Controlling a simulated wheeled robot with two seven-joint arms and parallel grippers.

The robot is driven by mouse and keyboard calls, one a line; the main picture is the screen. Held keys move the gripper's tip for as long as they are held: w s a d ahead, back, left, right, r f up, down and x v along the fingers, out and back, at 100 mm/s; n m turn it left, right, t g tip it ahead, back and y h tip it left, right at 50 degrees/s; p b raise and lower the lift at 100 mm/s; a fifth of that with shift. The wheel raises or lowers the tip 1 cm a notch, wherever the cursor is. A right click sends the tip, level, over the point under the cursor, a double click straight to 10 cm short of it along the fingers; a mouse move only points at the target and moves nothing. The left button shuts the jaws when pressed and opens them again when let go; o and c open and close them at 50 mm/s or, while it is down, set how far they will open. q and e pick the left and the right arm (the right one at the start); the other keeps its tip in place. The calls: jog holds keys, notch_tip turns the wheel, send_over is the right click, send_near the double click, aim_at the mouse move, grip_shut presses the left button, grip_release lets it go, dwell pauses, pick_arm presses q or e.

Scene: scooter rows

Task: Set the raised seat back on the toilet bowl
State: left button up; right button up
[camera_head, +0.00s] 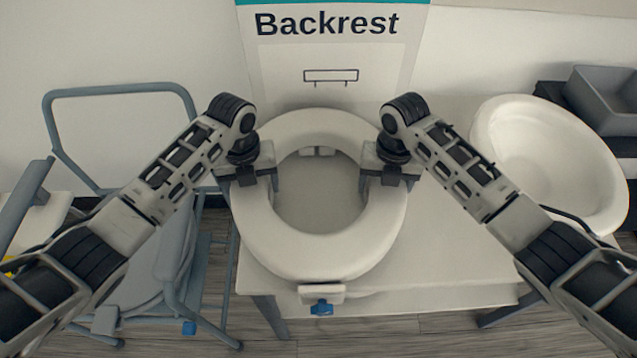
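The raised seat (321,258) is a thick white ring with a blue knob (321,307) on a clamp at its front. It is in the middle of the head view, over a white table; I cannot tell whether it touches the top. My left gripper (247,178) has its fingers on both sides of the ring's left rim and looks shut on it. My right gripper (391,178) holds the right rim the same way. A white oval bowl (545,150) stands at the right, its inside empty; it looks like the toilet bowl.
The white table (450,240) has bare top right of the seat. A board reading "Backrest" (330,60) stands behind the seat. A grey-blue framed chair (175,250) is at the left. A grey bin (608,95) sits behind the bowl on the right.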

pick_arm(q)
jog(key=shift+r, duration=0.2)
pick_arm(e)
jog(key=shift+w+r, duration=0.1)
jog(key=shift+r, duration=0.15)
jog(key=shift+c, duration=0.2)
